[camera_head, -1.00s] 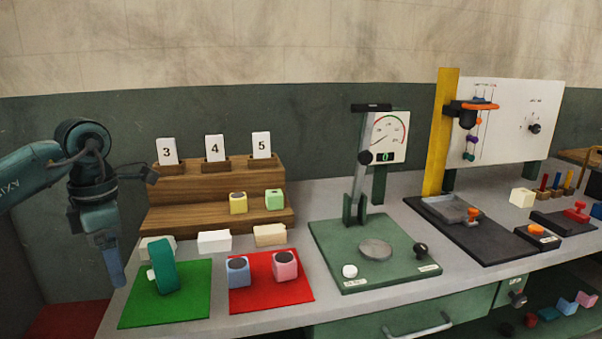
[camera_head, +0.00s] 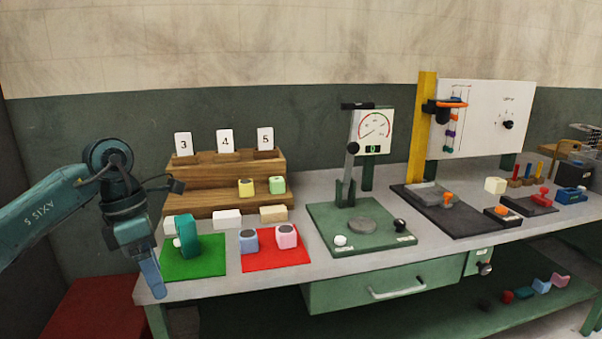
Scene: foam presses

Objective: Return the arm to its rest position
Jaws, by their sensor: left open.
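My left arm comes in from the left edge in the head view. My left gripper (camera_head: 149,277) hangs pointing down at the bench's front left corner, left of the green mat (camera_head: 206,267). Its jaws are open and I see nothing held in them. A teal block (camera_head: 188,236) stands on the green mat, apart from the gripper. My right gripper is not in view.
The bench (camera_head: 221,288) holds a red mat (camera_head: 273,258) with blue and pink blocks, a wooden stepped rack (camera_head: 213,193), a green gauge press (camera_head: 357,232) and a black-based press (camera_head: 463,219). A red surface (camera_head: 92,309) lies low at left.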

